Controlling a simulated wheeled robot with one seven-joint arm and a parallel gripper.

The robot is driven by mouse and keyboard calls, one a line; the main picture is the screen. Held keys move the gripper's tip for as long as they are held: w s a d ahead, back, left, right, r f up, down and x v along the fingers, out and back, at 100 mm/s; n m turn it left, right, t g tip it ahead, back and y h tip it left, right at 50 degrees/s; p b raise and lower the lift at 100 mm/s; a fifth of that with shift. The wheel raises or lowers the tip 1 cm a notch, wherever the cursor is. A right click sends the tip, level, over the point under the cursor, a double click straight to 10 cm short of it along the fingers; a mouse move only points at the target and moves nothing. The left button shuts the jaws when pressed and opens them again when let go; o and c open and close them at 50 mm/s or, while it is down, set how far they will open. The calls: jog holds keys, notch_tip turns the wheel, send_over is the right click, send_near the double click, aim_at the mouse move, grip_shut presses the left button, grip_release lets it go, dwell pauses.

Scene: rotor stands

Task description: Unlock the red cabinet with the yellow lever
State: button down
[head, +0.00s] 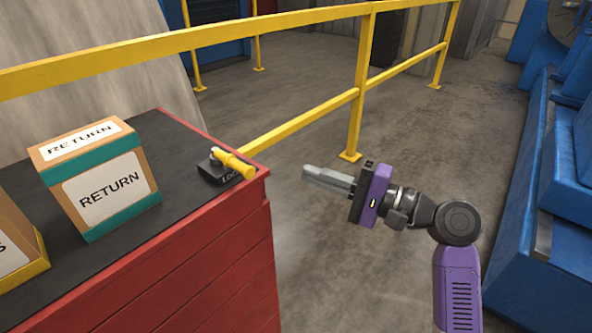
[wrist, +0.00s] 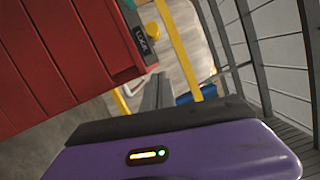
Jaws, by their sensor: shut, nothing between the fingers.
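The red cabinet (head: 225,270) stands at the left in the head view, with a dark top. On its near right corner sits a small black lock block marked with letters, carrying the yellow lever (head: 232,163). The lever points towards the lower right, over the cabinet edge. My gripper (head: 306,173) is shut and empty, to the right of the lever and apart from it, over the floor. In the wrist view the red cabinet (wrist: 50,60) fills the left side, and the yellow lever (wrist: 150,57) shows beyond my gripper's fingers (wrist: 158,78).
A box marked RETURN (head: 105,190) stands on the cabinet top, with another box (head: 15,245) at the left edge. A yellow railing (head: 360,85) runs behind the cabinet. Blue machinery (head: 545,190) stands at the right. Bare floor (head: 340,270) lies between.

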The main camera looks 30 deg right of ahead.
aim_at(230, 163)
jog(key=shift+w+a+r+p, duration=0.2)
jog(key=shift+w+a+p, duration=0.15)
jog(key=shift+w+a, duration=0.9)
jog(key=shift+w+a+r+p, duration=0.2)
jog(key=shift+w+a+p, duration=0.2)
jog(key=shift+w+a, duration=0.8)
jog(key=shift+w+a+r+p, duration=0.3)
jog(key=shift+w+a, duration=0.35)
jog(key=shift+a, duration=1.1)
jog(key=shift+f, duration=0.1)
